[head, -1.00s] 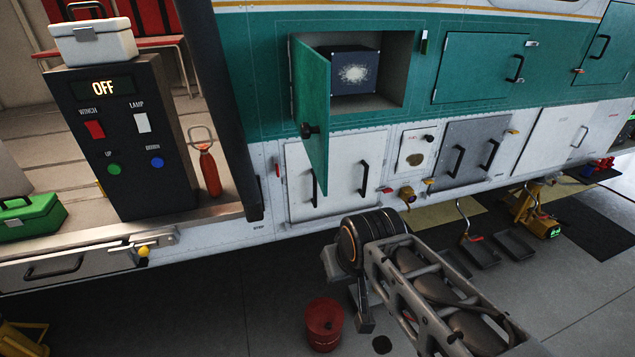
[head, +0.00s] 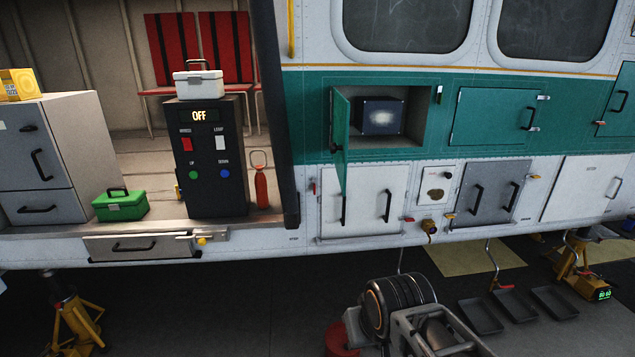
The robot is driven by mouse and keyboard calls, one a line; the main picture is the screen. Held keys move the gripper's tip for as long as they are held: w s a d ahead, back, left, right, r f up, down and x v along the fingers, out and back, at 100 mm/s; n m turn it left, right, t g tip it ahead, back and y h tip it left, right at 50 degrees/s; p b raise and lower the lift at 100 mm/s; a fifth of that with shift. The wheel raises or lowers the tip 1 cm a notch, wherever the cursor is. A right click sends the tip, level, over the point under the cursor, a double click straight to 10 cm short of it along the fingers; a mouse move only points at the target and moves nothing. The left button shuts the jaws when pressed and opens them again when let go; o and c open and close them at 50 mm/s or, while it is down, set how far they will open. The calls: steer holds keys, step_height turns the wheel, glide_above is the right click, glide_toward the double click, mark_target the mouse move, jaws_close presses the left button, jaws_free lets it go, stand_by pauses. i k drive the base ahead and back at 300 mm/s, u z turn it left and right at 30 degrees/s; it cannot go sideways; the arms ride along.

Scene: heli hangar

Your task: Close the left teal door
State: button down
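The left teal door (head: 340,138) stands open on the teal band of the helicopter's side. It is hinged at the left edge of its compartment (head: 416,118) and swings outward, with a dark knob (head: 336,149) near its free edge. A dark box with a pale patch (head: 381,117) sits inside the compartment. Another teal door (head: 494,117) to the right is shut. My arm shows at the bottom centre, below and apart from the open door. My gripper's fingers are not visible.
White lower doors (head: 362,205) with black handles are below the compartment. A black control box (head: 212,165) reading OFF and a red bottle (head: 261,188) stand in the cabin doorway to the left. A red bucket (head: 340,340) is on the floor beside my arm.

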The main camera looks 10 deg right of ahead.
mark_target(339, 138)
steer(key=u, duration=1.3)
steer(key=i, duration=0.85)
steer(key=z, duration=0.25)
